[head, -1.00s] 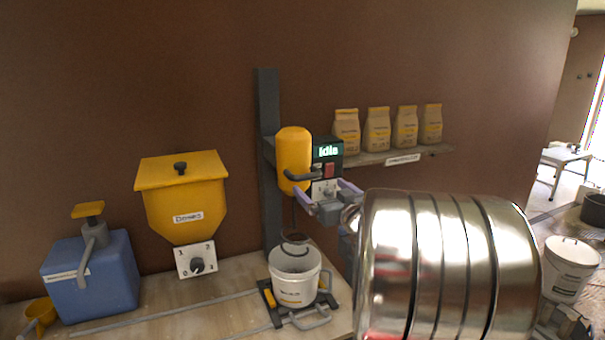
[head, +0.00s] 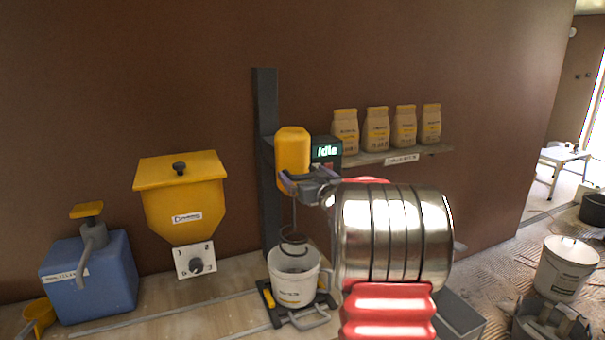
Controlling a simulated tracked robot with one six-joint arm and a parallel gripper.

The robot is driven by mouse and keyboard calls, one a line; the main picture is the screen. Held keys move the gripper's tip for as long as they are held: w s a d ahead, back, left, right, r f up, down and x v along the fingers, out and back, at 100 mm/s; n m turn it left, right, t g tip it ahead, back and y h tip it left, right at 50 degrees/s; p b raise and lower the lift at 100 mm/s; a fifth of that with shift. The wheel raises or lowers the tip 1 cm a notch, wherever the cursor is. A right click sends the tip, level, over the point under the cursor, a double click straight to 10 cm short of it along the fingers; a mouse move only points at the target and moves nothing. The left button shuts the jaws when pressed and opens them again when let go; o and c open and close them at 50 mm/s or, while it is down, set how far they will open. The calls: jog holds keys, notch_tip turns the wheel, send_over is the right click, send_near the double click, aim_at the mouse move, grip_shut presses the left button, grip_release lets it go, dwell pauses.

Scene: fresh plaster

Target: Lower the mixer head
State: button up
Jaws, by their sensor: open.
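The yellow mixer head (head: 291,155) is mounted on a dark upright post (head: 266,130). Its whisk hangs down on a thin shaft over a white bucket (head: 296,283), with the ring at the bucket's mouth. The control box beside the head shows "Idle" on its display (head: 326,152). My gripper (head: 287,184) is open at the lower part of the head, in front of where the dark handle was seen. The gripper hides most of the handle, so I cannot tell whether the jaws are around it or touching it.
A yellow dosing hopper (head: 181,200) with a dial and a blue tank (head: 88,275) with a pump stand to the left. A shelf (head: 425,153) with several paper bags is behind my arm. A yellow scoop (head: 38,315) lies at the far left.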

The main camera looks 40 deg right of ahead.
jog(key=shift+x, duration=1.05)
jog(key=shift+c, duration=0.5)
